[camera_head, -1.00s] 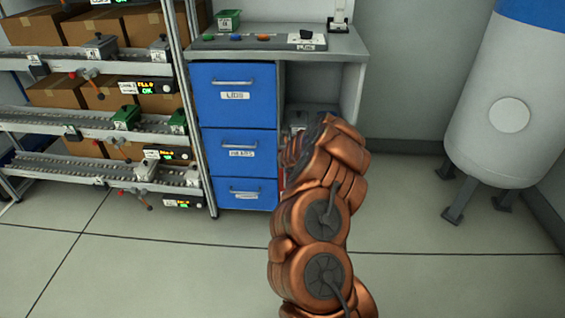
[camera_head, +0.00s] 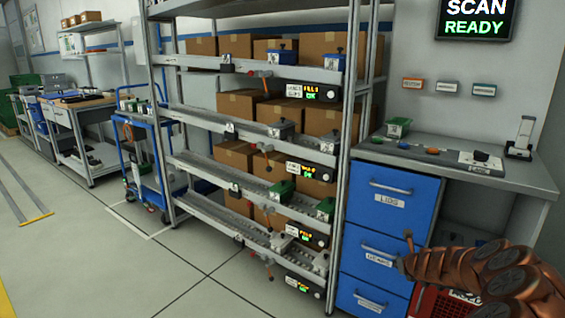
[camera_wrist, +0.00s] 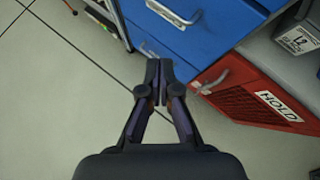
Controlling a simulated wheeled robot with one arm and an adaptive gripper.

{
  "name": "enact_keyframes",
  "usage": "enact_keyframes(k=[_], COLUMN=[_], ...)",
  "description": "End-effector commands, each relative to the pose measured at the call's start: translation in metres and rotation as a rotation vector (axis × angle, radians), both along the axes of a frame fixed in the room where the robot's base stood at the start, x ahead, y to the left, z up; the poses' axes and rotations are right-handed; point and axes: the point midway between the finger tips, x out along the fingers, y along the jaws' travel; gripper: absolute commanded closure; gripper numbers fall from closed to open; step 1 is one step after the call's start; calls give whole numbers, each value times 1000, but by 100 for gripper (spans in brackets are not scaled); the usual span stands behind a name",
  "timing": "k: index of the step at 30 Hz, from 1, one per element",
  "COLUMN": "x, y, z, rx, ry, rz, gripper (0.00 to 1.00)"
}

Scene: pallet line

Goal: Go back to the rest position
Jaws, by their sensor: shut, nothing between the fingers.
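My gripper (camera_wrist: 159,82) is shut and empty in the wrist view. It points down over the floor, in front of the blue drawer cabinet (camera_wrist: 195,35) and left of a red crate labelled HOLD (camera_wrist: 255,100). In the head view my copper-coloured arm reaches in from the lower right, in front of the blue drawers (camera_head: 390,210) and the red crate (camera_head: 425,302). The gripper's fingers are too small or hidden to make out in the head view.
A flow rack (camera_head: 180,205) with several cardboard boxes stands left of the drawers. A blue trolley (camera_head: 135,150) and workbenches (camera_head: 85,125) stand further left. The bench top (camera_head: 530,178) holds small parts and a scanner stand (camera_head: 521,138). The floor (camera_head: 90,250) at left is clear.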

Motion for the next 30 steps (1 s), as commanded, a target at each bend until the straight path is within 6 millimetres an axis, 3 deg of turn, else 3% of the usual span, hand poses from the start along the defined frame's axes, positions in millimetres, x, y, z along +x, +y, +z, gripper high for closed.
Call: enact_keyframes(k=[1, 7, 11, 14, 18, 22, 27, 30], x=[6, 4, -18, -47, -102, -163, -247, -297], y=[27, 129, 196, 244, 303, 340, 360, 358], z=[23, 91, 130, 155, 177, 183, 176, 168], rx=[-28, -169, -282, -381, -529, -664, -826, -909], ry=[-31, -132, -198, -248, -303, -331, -331, -310], rz=[95, 469, 730, 937, 1237, 1508, 1846, 2040], gripper=[100, 100, 100, 100, 100, 100, 100, 100])
